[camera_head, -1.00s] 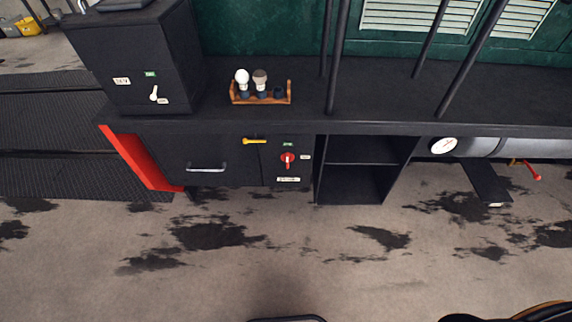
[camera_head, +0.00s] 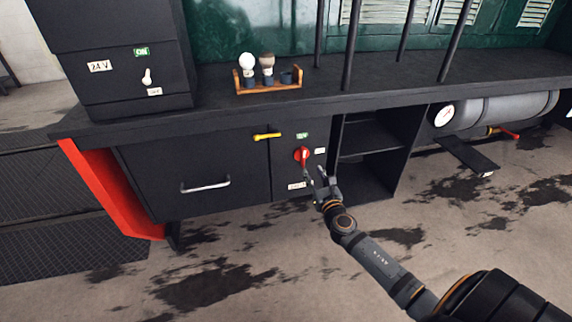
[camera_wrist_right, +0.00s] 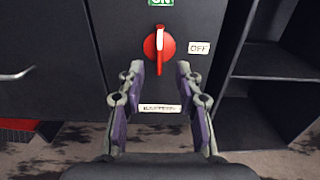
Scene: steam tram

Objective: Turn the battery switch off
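The battery switch (camera_head: 302,155) is a red rotary knob on the black cabinet front, beneath a green ON label (camera_head: 302,135) and left of a white OFF label (camera_wrist_right: 199,48). In the right wrist view the switch (camera_wrist_right: 159,49) has its handle upright, its white stripe up toward ON. My right gripper (camera_head: 318,176) is in front of the panel, just below and right of the switch in the head view. In the wrist view its fingers (camera_wrist_right: 157,75) are open and empty, apart, below and to both sides of the handle's lower end. My left gripper is not in view.
A second switch with a white lever (camera_head: 147,77) is on the box marked 24 V. A drawer handle (camera_head: 205,185) and a yellow latch (camera_head: 267,136) are left of the battery switch. An open shelf (camera_head: 365,140) lies to its right.

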